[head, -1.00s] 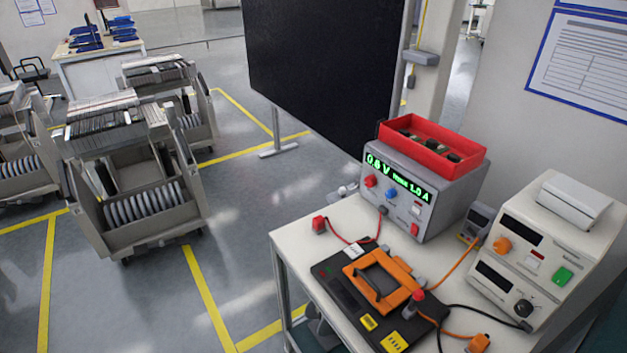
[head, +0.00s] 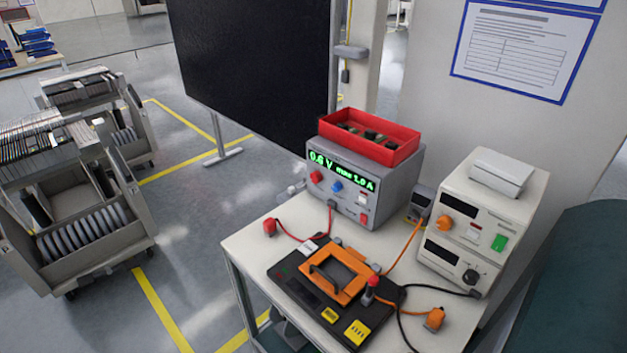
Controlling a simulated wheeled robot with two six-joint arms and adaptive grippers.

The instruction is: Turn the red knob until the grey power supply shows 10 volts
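The grey power supply (head: 375,212) stands at the back of the white table in the head view. Its green display (head: 341,171) reads 0.6 V and max 1.0 A. The red knob (head: 317,176) is on its front panel, at the left under the display. A blue knob (head: 337,187) sits to its right. Neither of my grippers is in view.
A red bin (head: 370,137) of small parts sits on the power supply. A black device with an orange frame (head: 351,287) lies in front, with cables. A cream unit (head: 509,212) stands at right. Feeder trolleys (head: 103,262) stand on the floor at left.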

